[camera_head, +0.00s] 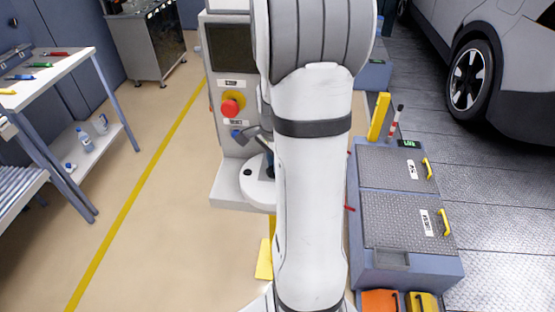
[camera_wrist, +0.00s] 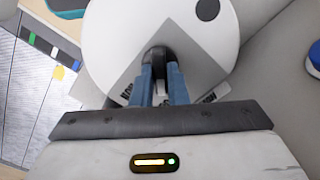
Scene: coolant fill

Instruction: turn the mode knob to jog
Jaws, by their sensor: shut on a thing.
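In the wrist view my gripper (camera_wrist: 160,72) is shut on a black knob (camera_wrist: 159,52), with one blue finger on each side of it. The knob sits on a round white plate (camera_wrist: 110,40) with a grey wedge marking below the knob. Dark lettering shows beside the fingers near the plate's lower edge, partly covered, so I cannot read the positions or tell which one the knob points at. In the head view a round white part (camera_head: 256,192) shows low on the control cabinet. My arm hides most of the gripper and the knob there.
The cabinet carries a dark screen (camera_head: 231,47) and a red stop button (camera_head: 230,107) on yellow. A blue control (camera_head: 237,135) sits below it. A workbench (camera_head: 60,75) is at left; the floor between is clear.

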